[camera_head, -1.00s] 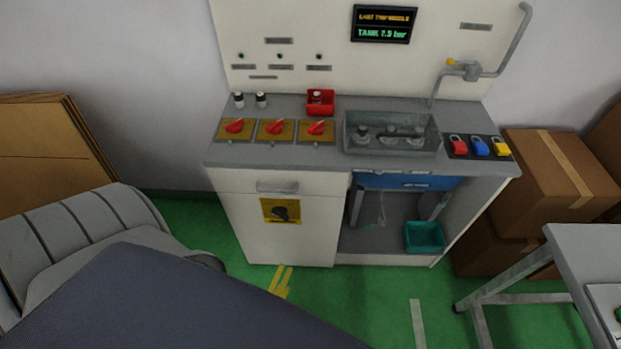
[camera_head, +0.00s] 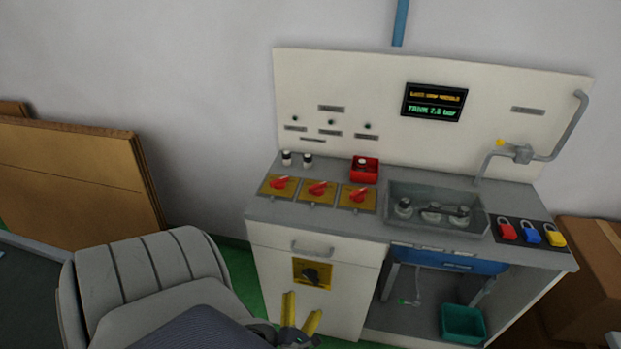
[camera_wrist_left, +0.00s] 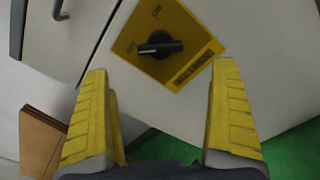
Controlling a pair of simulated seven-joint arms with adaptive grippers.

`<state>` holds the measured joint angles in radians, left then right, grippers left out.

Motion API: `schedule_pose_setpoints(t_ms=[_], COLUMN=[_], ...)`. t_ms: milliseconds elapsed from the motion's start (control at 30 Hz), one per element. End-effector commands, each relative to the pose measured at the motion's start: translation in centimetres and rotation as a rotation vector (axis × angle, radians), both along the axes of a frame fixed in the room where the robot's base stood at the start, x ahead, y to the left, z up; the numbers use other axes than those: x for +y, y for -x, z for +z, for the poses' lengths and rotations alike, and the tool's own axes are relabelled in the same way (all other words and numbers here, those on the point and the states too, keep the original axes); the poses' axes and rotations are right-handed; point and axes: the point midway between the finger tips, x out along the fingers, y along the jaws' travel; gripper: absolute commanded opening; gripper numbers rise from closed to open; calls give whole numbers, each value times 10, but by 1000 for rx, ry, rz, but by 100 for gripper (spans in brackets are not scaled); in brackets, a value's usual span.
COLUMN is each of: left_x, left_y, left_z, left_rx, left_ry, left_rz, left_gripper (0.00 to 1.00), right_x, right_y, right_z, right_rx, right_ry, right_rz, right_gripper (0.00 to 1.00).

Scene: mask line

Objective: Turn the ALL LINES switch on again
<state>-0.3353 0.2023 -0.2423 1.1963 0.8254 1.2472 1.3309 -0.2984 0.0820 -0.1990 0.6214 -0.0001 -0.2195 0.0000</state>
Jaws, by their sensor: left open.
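A black rotary switch knob (camera_head: 311,276) sits on a yellow plate (camera_head: 298,264) on the white cabinet door. My right gripper is not seen.
A drawer handle (camera_head: 312,248) sticks out above the plate. The bench top carries red switches on yellow plates (camera_head: 318,190), a red box (camera_head: 364,170), a grey tray (camera_head: 400,225) and coloured padlocks (camera_head: 530,232). A teal bin (camera_head: 463,324) stands in the open bay.

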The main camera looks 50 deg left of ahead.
Motion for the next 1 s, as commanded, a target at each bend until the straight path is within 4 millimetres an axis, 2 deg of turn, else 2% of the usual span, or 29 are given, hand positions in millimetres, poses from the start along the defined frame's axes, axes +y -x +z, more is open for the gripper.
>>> schedule_pose_setpoints(t_ms=[200, 500, 700, 1000], left_x=[25, 51, 61, 66], left_y=[-34, -69, -82, -87], left_z=[1, 1, 0, 0], left_rx=[-1, 1, 1, 2], left_ry=[-2, -2, -1, -1], left_rz=[1, -1, 0, 1], left_gripper=[94, 94, 94, 94], right_x=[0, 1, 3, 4], right_y=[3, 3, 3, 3], right_z=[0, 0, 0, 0], right_rx=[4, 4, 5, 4], right_ry=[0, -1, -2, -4], right_rz=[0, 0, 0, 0], right_gripper=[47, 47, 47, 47])
